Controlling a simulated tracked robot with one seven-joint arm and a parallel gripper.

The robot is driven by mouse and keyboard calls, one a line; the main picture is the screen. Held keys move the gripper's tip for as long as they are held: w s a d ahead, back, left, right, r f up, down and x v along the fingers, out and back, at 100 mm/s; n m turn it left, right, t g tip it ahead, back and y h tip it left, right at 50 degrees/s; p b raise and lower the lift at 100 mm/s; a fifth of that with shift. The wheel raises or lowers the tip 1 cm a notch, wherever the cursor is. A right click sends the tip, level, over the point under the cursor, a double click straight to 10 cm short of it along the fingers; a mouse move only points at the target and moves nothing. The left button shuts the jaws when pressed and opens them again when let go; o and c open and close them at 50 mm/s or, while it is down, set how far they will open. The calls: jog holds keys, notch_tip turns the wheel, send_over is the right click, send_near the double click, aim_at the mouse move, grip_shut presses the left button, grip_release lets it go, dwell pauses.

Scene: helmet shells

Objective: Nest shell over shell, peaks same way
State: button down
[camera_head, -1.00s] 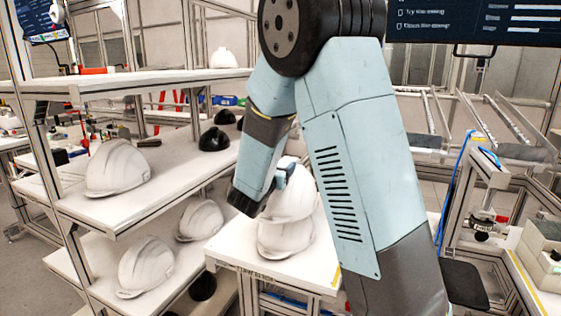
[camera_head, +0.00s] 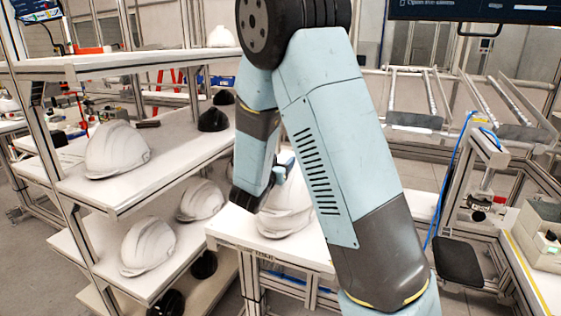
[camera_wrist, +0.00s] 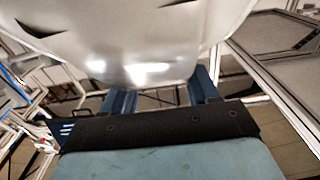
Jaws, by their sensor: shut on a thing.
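My gripper (camera_head: 283,168) is shut on a white helmet shell (camera_head: 287,190), low over the small white-topped table (camera_head: 235,235), partly hidden behind my arm. In the wrist view the held shell (camera_wrist: 140,50) fills the top, between and beyond the two blue fingers (camera_wrist: 162,95). On the table the held shell and the white shell under it show as one white shape; I cannot make out a seam between them. My arm covers their right side, so I cannot tell how fully they overlap or which way the peaks point.
A shelf rack at left holds more white shells (camera_head: 116,150) (camera_head: 148,246) (camera_head: 201,200) and dark domes (camera_head: 213,119). Its uprights stand close to my arm. At right are a metal frame (camera_head: 480,150) and a bench with a grey box (camera_head: 540,238).

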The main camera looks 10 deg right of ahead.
jog(key=shift+f, duration=1.65)
dwell(0.7)
jog(key=shift+c, duration=1)
grip_release()
jog(key=v, duration=1.3)
jog(key=shift+s+a, duration=0.25)
jog(key=shift+s, duration=0.05)
jog(key=shift+f, duration=0.15)
